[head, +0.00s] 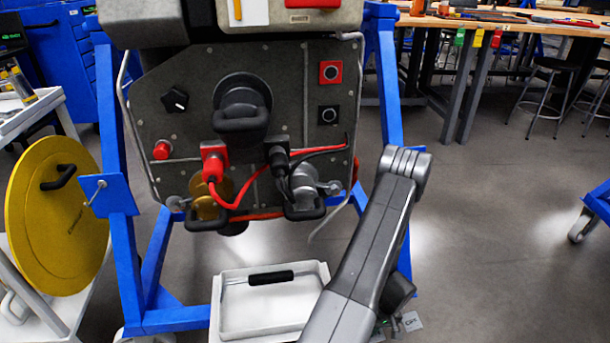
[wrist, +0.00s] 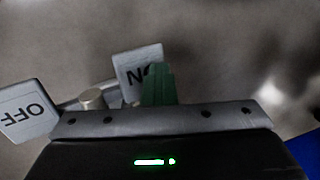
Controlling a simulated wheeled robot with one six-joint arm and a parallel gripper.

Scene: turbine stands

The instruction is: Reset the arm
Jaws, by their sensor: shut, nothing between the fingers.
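My arm rises from the bottom of the head view, bends at a grey elbow in front of the stand's right leg, and drops again behind its own link. My gripper (wrist: 158,88) shows in the wrist view as a dark body with a grey bar and green fingers close together. It is shut with nothing seen between the fingers. A white OFF plate (wrist: 27,110) and a white ON plate (wrist: 139,68) show beside the fingers; I cannot tell what they are fixed to. In the head view the gripper end is low, mostly hidden by my arm.
The grey turbine panel (head: 170,132) with red and black plugs hangs in a blue stand (head: 388,85) close to my arm. A white tray (head: 270,313) stands below it. A yellow disc (head: 57,215) is at left. Open floor (head: 500,220) lies to the right.

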